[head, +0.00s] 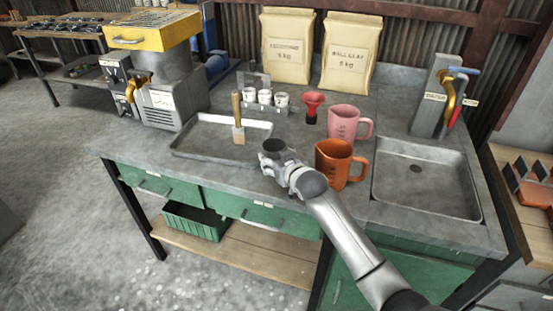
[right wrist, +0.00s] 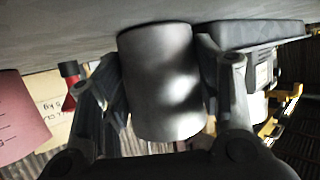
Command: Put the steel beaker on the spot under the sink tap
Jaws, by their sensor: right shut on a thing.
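The steel beaker (head: 272,146) is a small grey metal cup at the middle of the counter. My right gripper (head: 276,160) is shut on it. In the right wrist view the beaker (right wrist: 160,85) fills the space between the two fingers of my right gripper (right wrist: 161,72), with the counter close to its base; I cannot tell if they touch. The sink (head: 425,185) is an empty grey basin at the right of the counter, with a drain in its floor. The brass tap (head: 447,92) stands on a grey block behind it. My left gripper is out of view.
A shallow tray (head: 190,146) with a brush lies left.

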